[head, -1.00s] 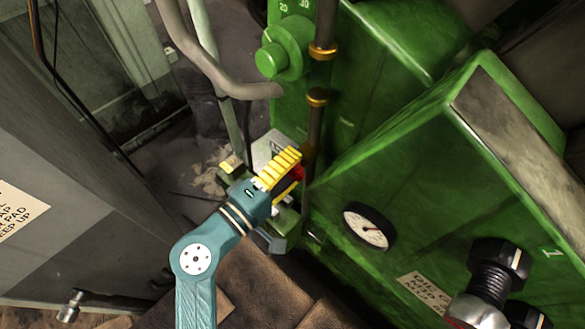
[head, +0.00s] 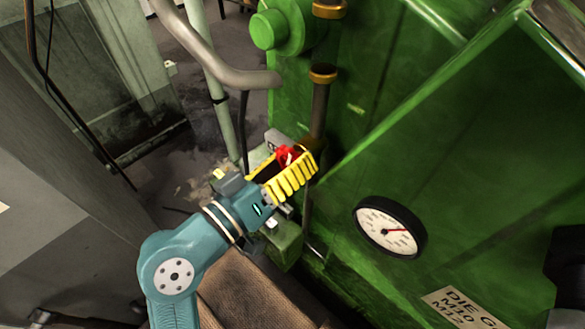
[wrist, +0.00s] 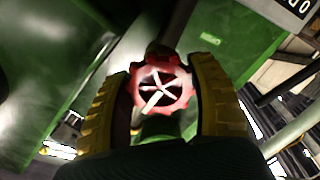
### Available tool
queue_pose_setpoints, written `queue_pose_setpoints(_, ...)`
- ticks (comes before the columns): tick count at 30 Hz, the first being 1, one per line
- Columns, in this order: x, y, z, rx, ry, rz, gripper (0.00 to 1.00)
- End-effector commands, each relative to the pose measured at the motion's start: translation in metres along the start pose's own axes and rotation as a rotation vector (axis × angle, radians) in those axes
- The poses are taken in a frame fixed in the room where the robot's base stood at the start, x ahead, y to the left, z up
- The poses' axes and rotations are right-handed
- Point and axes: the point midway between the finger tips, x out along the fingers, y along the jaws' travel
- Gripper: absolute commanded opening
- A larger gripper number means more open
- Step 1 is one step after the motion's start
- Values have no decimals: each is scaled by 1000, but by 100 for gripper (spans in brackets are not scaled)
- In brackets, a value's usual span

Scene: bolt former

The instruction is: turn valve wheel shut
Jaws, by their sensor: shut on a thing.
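The red valve wheel (head: 287,155) shows in the head view at the foot of a brown vertical pipe (head: 319,110), partly hidden by my gripper. My gripper (head: 283,165) has yellow ribbed fingers, one on each side of the wheel. In the wrist view the spoked red wheel (wrist: 160,86) sits between the two finger ends, and my gripper (wrist: 164,88) is shut on its rim. The wheel's underside and stem are mostly hidden.
The green machine body (head: 430,130) stands close on the right, with a round dial gauge (head: 390,227) on it. A grey bent pipe (head: 215,62) hangs above my gripper. A grey cabinet (head: 70,190) is at the left. Brown matting (head: 250,290) lies below.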

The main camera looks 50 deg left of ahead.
Motion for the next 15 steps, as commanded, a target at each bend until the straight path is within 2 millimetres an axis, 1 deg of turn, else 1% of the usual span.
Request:
queue_pose_setpoints(6,0,-1,1,129,3,0,24)
queue_pose_setpoints(15,0,0,-1,209,2,1,24)
